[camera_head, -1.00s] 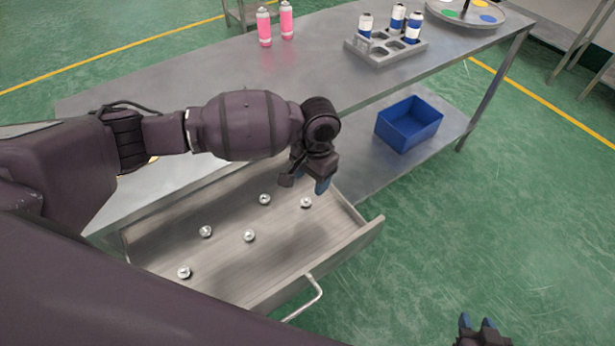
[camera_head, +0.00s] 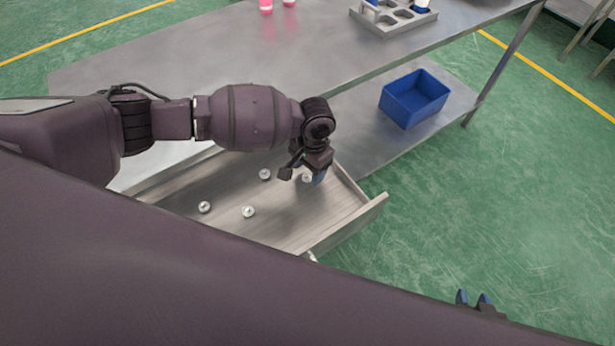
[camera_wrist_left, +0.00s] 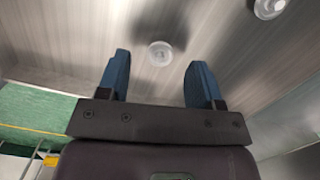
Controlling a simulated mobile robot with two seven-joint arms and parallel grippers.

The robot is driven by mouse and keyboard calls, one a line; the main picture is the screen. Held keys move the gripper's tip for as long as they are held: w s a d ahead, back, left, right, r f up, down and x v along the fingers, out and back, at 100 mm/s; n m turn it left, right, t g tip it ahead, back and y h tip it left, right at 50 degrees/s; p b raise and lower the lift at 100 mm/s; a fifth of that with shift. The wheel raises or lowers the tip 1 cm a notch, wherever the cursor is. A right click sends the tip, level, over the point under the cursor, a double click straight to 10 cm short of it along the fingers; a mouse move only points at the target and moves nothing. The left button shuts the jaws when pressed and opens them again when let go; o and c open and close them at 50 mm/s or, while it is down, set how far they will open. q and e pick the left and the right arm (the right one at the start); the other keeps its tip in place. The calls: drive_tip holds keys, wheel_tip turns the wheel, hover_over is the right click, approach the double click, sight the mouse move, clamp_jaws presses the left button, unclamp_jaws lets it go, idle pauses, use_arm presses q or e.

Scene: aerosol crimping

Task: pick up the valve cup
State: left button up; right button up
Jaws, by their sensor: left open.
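Several small silvery valve cups lie apart on the floor of the open drawer (camera_head: 345,232). One valve cup (camera_head: 307,178) shows between the fingers of my left gripper (camera_head: 302,175), which hangs over the drawer's right part. In the left wrist view this cup (camera_wrist_left: 160,53) lies beyond the gap between the two blue fingers, roughly centred, not touched. My left gripper is open and empty. Other cups lie to the left: one close by (camera_head: 265,174), one lower (camera_head: 248,211), one further left (camera_head: 204,207). My right gripper (camera_head: 473,298) is low at the right, its fingers apart, with nothing visible between them.
The drawer's front wall (camera_head: 350,222) and side wall bound the space around the left gripper. The steel table (camera_head: 300,60) is behind, with a grey holder (camera_head: 385,22) and pink cans. A blue bin (camera_head: 414,98) stands on the lower shelf. Green floor is clear at right.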

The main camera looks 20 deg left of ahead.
use_arm(q)
wheel_tip(320, 180, down, 2)
drive_tip(key=shift+s+a+f, duration=0.1)
drive_tip(key=c, duration=1)
